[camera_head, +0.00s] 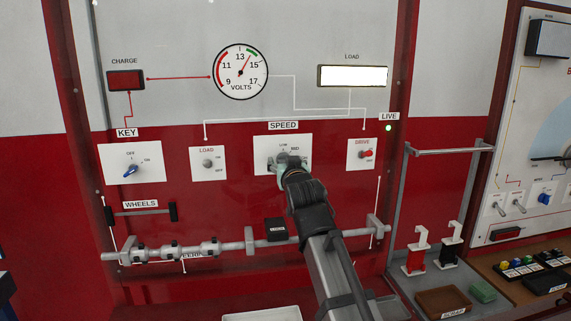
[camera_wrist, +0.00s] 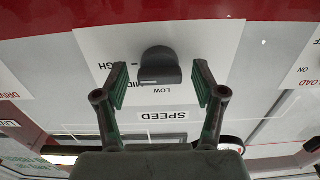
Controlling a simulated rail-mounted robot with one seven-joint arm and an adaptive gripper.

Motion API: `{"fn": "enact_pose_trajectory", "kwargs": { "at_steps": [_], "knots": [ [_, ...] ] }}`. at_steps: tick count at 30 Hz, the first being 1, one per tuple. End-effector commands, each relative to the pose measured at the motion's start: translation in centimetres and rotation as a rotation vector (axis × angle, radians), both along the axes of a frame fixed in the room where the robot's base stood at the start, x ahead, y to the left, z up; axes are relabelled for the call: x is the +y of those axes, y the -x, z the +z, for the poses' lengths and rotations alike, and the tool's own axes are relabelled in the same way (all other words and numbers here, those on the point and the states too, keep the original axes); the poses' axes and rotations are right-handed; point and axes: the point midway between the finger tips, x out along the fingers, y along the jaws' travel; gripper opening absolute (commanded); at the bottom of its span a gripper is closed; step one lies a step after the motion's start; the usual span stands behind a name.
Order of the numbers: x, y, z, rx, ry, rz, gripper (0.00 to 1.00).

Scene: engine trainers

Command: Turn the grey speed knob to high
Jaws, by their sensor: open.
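The grey speed knob (camera_wrist: 160,66) sits on its white speed plate (camera_wrist: 100,42) in the wrist view, which shows the panel upside down. LOW, MID and a partly covered HIGH are printed around it. I cannot tell which mark the knob points to. My gripper (camera_wrist: 158,78) is open, with one green-padded finger on each side of the knob and a visible gap to each. I cannot tell whether the tips reach past its face. In the head view my gripper (camera_head: 289,165) is in front of the speed plate (camera_head: 262,144) and largely hides the knob.
The load switch (camera_head: 208,164) is left of the speed plate, and the red drive switch (camera_head: 366,154) is to its right. The blue key knob (camera_head: 130,171) is further left. A grey horizontal shaft (camera_head: 220,247) crosses the panel below. The live lamp (camera_head: 388,128) glows green.

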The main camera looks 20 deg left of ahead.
Motion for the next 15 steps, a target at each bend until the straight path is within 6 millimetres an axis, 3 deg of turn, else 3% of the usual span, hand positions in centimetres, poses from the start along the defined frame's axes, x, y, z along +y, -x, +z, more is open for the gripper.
{"fn": "enact_pose_trajectory", "kwargs": {
  "at_steps": [8,15],
  "knots": [
    [-0.7,1.1,-0.1,-0.001,0.001,0.0,0.7],
    [-2.6,4.3,-0.1,-0.001,-0.001,0.0,0.7]
  ]
}}
